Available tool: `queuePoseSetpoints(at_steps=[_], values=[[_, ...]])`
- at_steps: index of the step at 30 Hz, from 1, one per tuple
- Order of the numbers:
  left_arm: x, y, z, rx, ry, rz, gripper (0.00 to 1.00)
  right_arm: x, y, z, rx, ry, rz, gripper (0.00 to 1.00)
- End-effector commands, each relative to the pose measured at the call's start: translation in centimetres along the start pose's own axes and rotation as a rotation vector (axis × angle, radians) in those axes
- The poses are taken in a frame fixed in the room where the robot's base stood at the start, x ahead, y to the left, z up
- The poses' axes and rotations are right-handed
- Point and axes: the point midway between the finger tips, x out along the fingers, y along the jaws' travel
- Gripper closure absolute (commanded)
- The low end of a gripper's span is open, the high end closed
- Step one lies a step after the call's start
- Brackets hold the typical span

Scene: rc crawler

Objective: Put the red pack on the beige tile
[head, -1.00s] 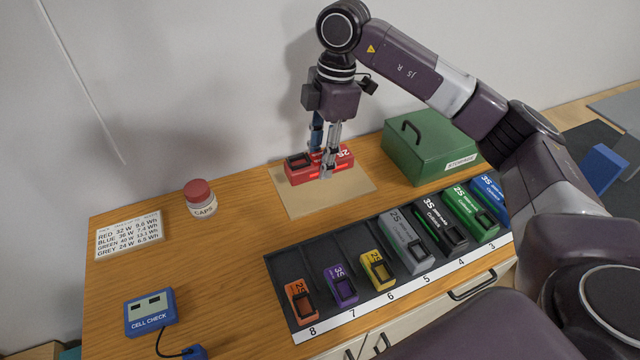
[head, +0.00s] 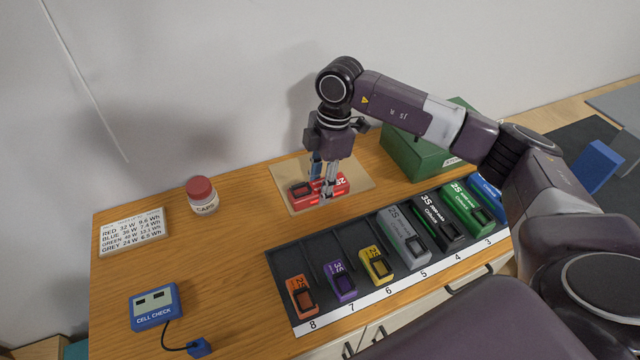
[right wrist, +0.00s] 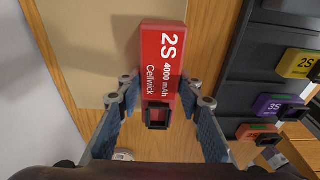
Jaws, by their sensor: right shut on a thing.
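The red pack (head: 335,184), marked 2S, is held between the fingers of my right gripper (head: 322,192). The beige tile (head: 357,174) lies on the wooden worktop under the pack. In the head view the pack appears over the tile's front part; I cannot tell whether it touches the tile. In the right wrist view the red pack (right wrist: 161,62) lies between the two fingers of the gripper (right wrist: 160,98), with the beige tile (right wrist: 85,50) behind it and to its left. My left gripper is not in view.
A black rack (head: 292,262) with numbered slots holds several coloured packs in front of the tile. A green box (head: 415,155) stands right of the tile, partly behind my arm. A capped jar (head: 202,196), a label card (head: 132,233) and a blue cell checker (head: 154,307) are at left.

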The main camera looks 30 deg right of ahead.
Motion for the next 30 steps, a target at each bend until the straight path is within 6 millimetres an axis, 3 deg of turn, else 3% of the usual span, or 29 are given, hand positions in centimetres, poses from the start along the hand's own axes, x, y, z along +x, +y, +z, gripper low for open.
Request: queuePoseSetpoints(at_steps=[1, 2, 6, 17, 20, 30], values=[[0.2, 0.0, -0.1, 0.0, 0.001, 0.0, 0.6, 0.2, 0.0, 0.0, 0.0, 0.001, 0.001, 1.0], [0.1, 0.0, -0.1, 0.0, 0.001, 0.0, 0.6, 0.1, 0.0, 0.0, 0.0, 0.0, 0.0, 0.63], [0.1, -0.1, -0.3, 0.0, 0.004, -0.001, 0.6, 0.1, 0.0, 0.0, 0.0, 0.0, 0.0, 0.49], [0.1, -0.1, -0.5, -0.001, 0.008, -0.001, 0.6, -0.5, 0.1, 0.0, 0.0, 0.001, 0.002, 0.49], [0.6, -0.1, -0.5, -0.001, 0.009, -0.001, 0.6, -1.7, 0.1, 0.0, 0.0, 0.0, 0.005, 0.49], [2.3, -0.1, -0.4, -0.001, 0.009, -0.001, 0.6, -8.9, 0.1, 0.0, 0.0, 0.0, 0.005, 0.49]])
